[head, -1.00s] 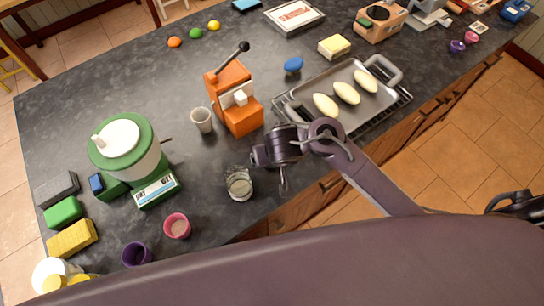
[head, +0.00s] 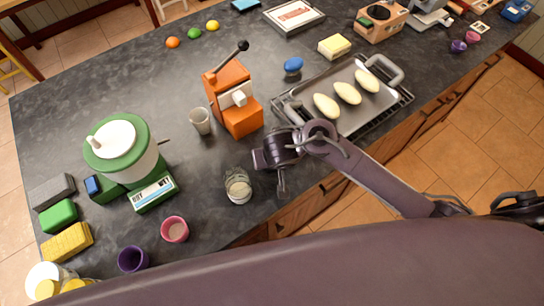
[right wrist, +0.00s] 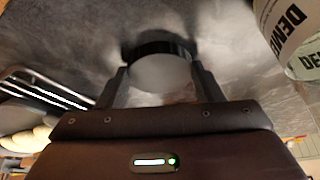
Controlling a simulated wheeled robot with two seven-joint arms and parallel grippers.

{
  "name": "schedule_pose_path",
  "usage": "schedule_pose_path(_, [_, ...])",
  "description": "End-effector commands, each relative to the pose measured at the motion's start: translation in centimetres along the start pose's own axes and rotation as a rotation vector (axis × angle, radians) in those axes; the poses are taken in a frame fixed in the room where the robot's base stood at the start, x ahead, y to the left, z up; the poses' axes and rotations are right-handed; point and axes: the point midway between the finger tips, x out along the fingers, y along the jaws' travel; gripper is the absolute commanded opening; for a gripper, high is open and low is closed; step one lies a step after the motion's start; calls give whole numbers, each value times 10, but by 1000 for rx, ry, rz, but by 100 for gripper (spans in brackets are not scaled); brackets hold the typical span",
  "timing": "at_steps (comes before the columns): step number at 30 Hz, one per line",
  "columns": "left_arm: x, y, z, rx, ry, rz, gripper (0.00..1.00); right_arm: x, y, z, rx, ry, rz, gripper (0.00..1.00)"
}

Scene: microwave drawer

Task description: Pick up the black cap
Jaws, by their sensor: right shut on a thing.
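My right gripper (head: 281,184) is over the dark countertop near its front edge, to the right of a glass jar (head: 238,188). In the right wrist view my right gripper (right wrist: 160,80) has its two fingers on either side of a round black cap (right wrist: 160,46), shut on it. The cap has a dark rim and a pale grey disc face turned toward the camera. In the head view the cap cannot be told apart from the dark gripper. I cannot tell whether it is clear of the counter. My left gripper is not in view.
The labelled jar (right wrist: 290,30) is close on the right in the wrist view. A baking tray (head: 352,122) with pale loaves lies right of the gripper. An orange press (head: 236,112) and a cup (head: 200,122) stand behind. A pink cup (head: 175,230) is at front left.

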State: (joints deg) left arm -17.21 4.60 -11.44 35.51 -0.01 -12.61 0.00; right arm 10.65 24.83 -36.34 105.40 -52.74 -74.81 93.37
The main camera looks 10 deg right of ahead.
Motion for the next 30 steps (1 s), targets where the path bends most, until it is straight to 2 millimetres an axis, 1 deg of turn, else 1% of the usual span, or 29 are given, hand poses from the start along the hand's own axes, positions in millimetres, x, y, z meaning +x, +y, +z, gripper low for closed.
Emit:
schedule_pose_path(4, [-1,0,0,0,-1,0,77,-2,0,-1,0,0,-1,40])
schedule_pose_path(8, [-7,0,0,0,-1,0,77,-11,-1,-4,1,-1,-2,40])
schedule_pose_path(11, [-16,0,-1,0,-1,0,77,-26,-2,-10,4,-2,-4,40])
schedule_pose_path(15, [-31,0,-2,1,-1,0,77,-54,-2,-21,6,-2,-6,40])
schedule_pose_path(18, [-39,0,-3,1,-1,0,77,-71,-2,-29,6,-1,-7,40])
schedule_pose_path(21, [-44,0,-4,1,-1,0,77,-83,-2,-34,4,-1,-6,40])
schedule_pose_path(24, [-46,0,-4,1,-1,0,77,-90,-2,-37,2,-1,-4,40])
schedule_pose_path(30, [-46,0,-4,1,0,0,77,-93,0,-38,0,-2,0,40])
